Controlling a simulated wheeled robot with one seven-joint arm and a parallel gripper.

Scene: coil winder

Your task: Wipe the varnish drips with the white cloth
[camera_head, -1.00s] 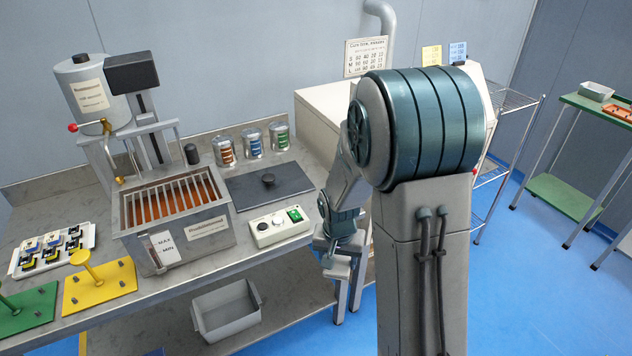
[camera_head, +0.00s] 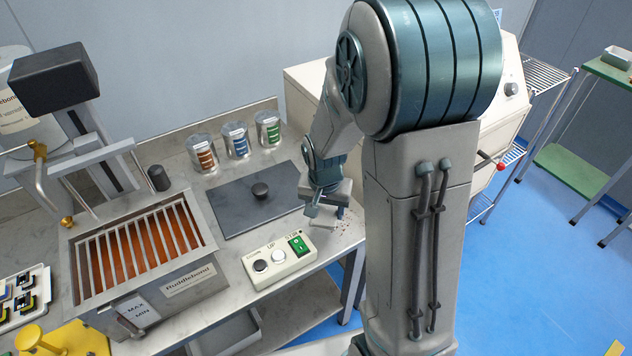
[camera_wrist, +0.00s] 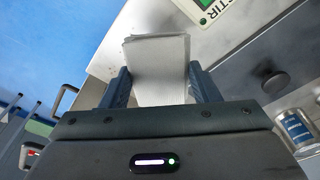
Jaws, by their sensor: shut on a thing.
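My gripper (camera_head: 325,212) is over the right end of the steel bench, just right of the control box. In the wrist view my gripper (camera_wrist: 160,85) is shut on the white cloth (camera_wrist: 157,62), a folded pale pad between the two dark fingers. In the head view only a small pale edge shows under the fingers. Small dark red specks, the varnish drips (camera_head: 345,226), lie on the bench top just right of the fingers. I cannot tell whether the cloth touches the bench.
The control box (camera_head: 278,262) with a green switch stands close left of my gripper. A dark lid (camera_head: 235,204) with a knob lies behind it. Several cans (camera_head: 236,141) line the back. The barred varnish tank (camera_head: 190,275) is further left. The bench's front edge is near.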

